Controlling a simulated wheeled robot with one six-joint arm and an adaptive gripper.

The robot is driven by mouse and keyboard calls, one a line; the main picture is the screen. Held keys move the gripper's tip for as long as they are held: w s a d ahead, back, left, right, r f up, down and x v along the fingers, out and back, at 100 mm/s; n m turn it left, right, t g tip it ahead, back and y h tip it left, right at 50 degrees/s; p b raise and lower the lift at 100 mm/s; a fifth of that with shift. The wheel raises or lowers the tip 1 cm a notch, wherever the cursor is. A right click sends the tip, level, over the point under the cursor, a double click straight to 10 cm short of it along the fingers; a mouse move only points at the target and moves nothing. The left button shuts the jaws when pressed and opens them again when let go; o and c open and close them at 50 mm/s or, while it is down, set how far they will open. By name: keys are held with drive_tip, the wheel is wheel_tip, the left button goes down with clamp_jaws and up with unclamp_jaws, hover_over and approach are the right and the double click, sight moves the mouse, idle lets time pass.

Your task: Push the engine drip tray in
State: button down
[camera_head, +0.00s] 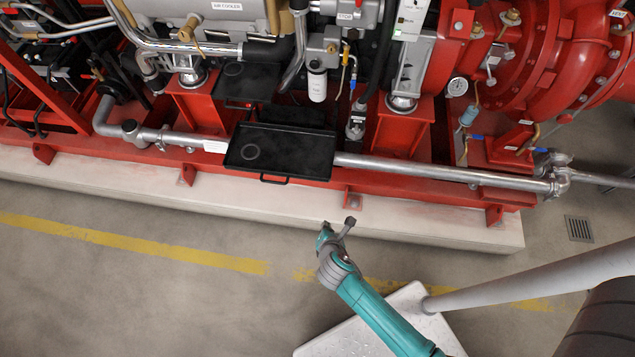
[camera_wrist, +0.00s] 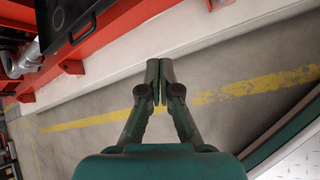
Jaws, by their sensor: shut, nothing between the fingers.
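The engine drip tray (camera_head: 290,152) is a shallow black tray with a raised rim and a ring mark inside. It sticks out from under the engine, over the silver pipe and the red base frame. Its thin front handle (camera_head: 273,180) faces me. In the wrist view, part of the tray (camera_wrist: 72,14) and its handle (camera_wrist: 84,28) show at the upper left. My gripper (camera_head: 347,222) is shut and empty, in front of the plinth edge, to the right of the tray and apart from it. Its closed fingers (camera_wrist: 164,72) fill the middle of the wrist view.
A silver pipe (camera_head: 440,173) runs along the red base frame (camera_head: 330,188). Below is a pale concrete plinth (camera_head: 130,183). A second black tray (camera_head: 245,82) lies farther back. The floor with the yellow line (camera_head: 150,242) is clear in front. A floor drain (camera_head: 580,228) is at right.

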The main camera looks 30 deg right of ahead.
drive_tip(key=w+a+n+h, duration=0.1)
drive_tip(key=w+n+h, duration=0.1)
drive_tip(key=w+n, duration=0.5)
drive_tip(key=m, duration=0.2)
approach(317, 179)
wheel_tip(317, 179, down, 4)
drive_tip(key=w+d, duration=0.1)
drive_tip(key=w, duration=0.2)
drive_tip(key=shift+w+d+f+g, duration=0.2)
drive_tip(key=shift+w+d+g, duration=0.2)
drive_tip(key=shift+w+d, duration=0.3)
